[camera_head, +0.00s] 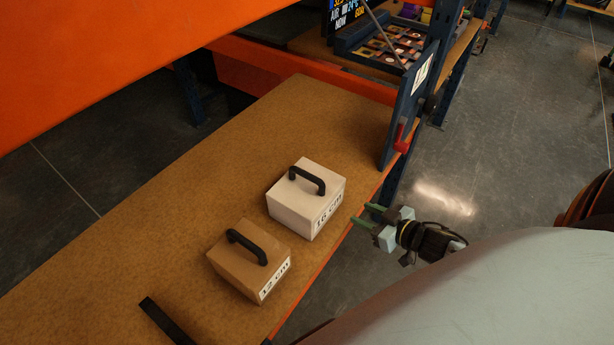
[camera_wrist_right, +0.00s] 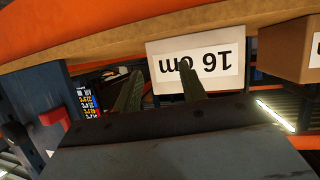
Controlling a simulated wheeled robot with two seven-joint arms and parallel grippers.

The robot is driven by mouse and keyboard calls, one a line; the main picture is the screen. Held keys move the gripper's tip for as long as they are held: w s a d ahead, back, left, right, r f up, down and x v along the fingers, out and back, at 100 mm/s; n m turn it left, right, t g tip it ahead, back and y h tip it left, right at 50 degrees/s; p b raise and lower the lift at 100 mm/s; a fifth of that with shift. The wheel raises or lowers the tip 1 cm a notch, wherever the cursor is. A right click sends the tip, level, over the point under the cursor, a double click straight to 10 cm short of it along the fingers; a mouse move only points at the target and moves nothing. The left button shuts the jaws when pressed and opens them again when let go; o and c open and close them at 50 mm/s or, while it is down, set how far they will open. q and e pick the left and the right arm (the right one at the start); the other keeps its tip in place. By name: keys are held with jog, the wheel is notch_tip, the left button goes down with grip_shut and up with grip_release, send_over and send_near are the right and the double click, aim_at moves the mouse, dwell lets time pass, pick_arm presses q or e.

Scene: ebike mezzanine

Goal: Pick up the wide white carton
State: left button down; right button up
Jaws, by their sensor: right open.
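The wide white carton (camera_head: 305,199) stands on the brown shelf board near its front edge. It has a black handle on top and a "16 cm" label on its front side. In the right wrist view the carton (camera_wrist_right: 198,45) appears upside down beyond the fingers. My right gripper (camera_head: 370,215) is open and empty, just off the shelf's front edge, to the right of the carton and apart from it. Its green fingers point toward the carton; they also show in the right wrist view (camera_wrist_right: 160,90). My left gripper is not in view.
A brown carton (camera_head: 248,262) with a black handle and a "12 cm" label stands to the left of the white one. A dark strip (camera_head: 167,322) lies on the board (camera_head: 150,190). A blue rack post (camera_head: 408,105) with a red part rises beyond the gripper. The board's far part is clear.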

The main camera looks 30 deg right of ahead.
jog(key=w+a+r+n+t+y+p, duration=0.1)
jog(key=a+r+y, duration=0.1)
jog(key=r, duration=0.4)
jog(key=w+a+r+y+p, duration=0.1)
jog(key=a+r, duration=0.1)
jog(key=r, duration=0.4)
send_near(295, 170)
jog(key=shift+w+d+f, duration=0.35)
jog(key=shift+w+d, duration=0.25)
jog(key=shift+w, duration=0.05)
jog(key=shift+w+a+f, duration=0.15)
jog(key=shift+w+a, duration=0.2)
jog(key=shift+w, duration=0.3)
jog(key=x, duration=0.5)
jog(key=shift+s+a+f, duration=0.2)
jog(key=shift+s+a, duration=0.05)
jog(key=shift+a, duration=0.05)
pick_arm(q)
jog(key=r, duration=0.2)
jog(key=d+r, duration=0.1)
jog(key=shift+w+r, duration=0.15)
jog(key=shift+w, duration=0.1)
pick_arm(e)
jog(key=shift+c, duration=0.2)
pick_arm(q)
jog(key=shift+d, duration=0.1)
pick_arm(e)
jog(key=shift+n, duration=0.3)
grip_shut()
